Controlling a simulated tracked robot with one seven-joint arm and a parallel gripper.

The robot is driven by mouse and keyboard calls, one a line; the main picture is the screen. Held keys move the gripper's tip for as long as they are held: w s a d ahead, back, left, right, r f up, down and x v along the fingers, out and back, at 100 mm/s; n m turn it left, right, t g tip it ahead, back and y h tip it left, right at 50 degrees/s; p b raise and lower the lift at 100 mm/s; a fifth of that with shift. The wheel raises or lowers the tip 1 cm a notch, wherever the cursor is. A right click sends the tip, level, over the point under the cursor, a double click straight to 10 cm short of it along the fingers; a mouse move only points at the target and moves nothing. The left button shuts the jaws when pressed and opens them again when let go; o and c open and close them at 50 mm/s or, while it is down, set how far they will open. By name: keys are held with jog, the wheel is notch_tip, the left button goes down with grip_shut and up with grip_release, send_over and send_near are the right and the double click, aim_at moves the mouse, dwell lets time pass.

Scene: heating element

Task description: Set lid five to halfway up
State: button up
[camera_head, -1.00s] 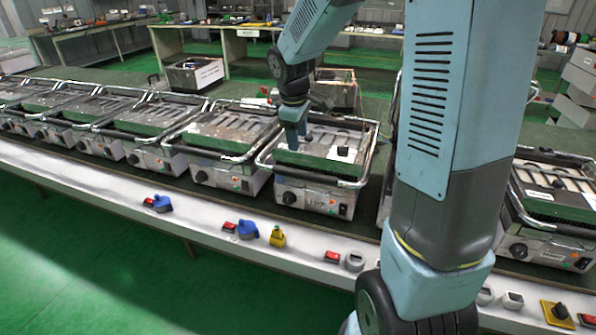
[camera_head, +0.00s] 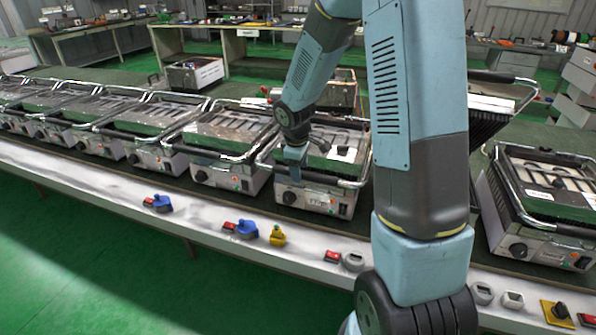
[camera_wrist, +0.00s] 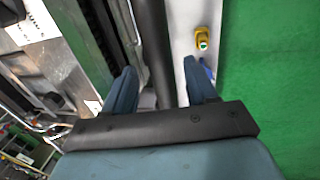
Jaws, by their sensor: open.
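Several contact grills stand in a row on the bench, and I cannot read which is number five. In the head view, my gripper (camera_head: 293,166) is at the front edge of the grill in the middle, whose lid (camera_head: 335,150) is down. The lid has a dark front handle bar (camera_head: 320,178). In the wrist view, my gripper (camera_wrist: 160,82) is open, with one finger on each side of a black bar (camera_wrist: 154,45), apparently this handle. Contact is not clear. A grill partly behind my arm has its ribbed lid (camera_head: 490,112) raised.
A closed grill (camera_head: 545,200) stands at the right and another (camera_head: 220,145) close on the left. The white front ledge carries a blue knob (camera_head: 247,229), a yellow knob (camera_head: 277,236) and red switches (camera_head: 333,256). The green floor in front is clear.

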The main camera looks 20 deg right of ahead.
jog(key=shift+w+f, duration=0.1)
jog(key=shift+f, duration=0.5)
jog(key=shift+d, duration=0.1)
grip_shut()
dwell(0.3)
